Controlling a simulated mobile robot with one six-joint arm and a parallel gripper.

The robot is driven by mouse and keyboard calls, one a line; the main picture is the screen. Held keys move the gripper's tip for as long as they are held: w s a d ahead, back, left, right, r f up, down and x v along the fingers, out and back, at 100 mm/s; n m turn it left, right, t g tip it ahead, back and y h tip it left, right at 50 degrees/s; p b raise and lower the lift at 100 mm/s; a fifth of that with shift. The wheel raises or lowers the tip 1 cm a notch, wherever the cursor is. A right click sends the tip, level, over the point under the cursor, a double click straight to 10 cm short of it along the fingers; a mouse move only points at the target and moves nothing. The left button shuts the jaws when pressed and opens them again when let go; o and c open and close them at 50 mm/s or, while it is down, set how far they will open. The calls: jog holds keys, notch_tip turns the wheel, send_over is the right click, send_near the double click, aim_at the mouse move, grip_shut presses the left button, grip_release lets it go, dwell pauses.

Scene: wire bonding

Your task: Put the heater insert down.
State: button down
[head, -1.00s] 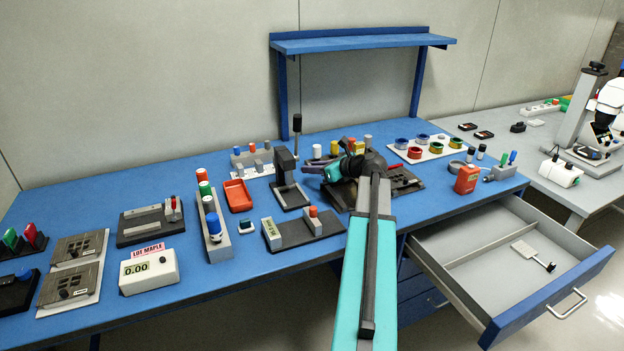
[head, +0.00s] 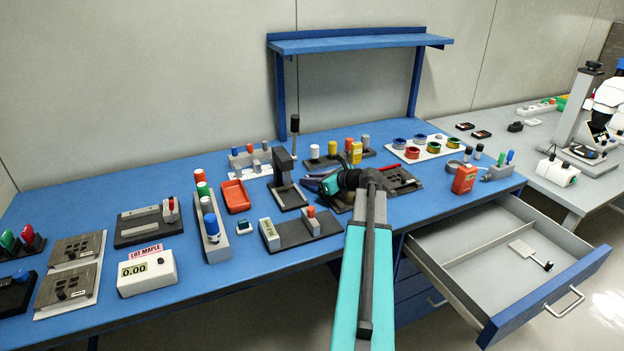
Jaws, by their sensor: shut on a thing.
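My gripper (head: 318,183) is at the end of my teal and dark arm, low over the middle right of the blue bench. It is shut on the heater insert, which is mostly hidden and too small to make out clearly. Around and under it is a dark fixture with a grey plate (head: 400,181), partly covered by my wrist. I cannot tell whether the insert touches this fixture. Two similar grey plates with dark markings lie at the left of the bench, one behind (head: 75,247) and one in front (head: 65,288).
A dark stand with an upright post (head: 284,165) is close left of my gripper. Bottles (head: 355,151) stand behind; colored spools (head: 402,142) are behind right. An open drawer (head: 500,270) juts out front right.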

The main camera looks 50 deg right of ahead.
jog(key=shift+f, duration=0.1)
jog(key=c, duration=1.6)
grip_release()
jog(key=v, duration=1.2)
jog(key=shift+a+b, duration=0.1)
jog(key=shift+b, duration=0.2)
jog(key=shift+c, duration=0.2)
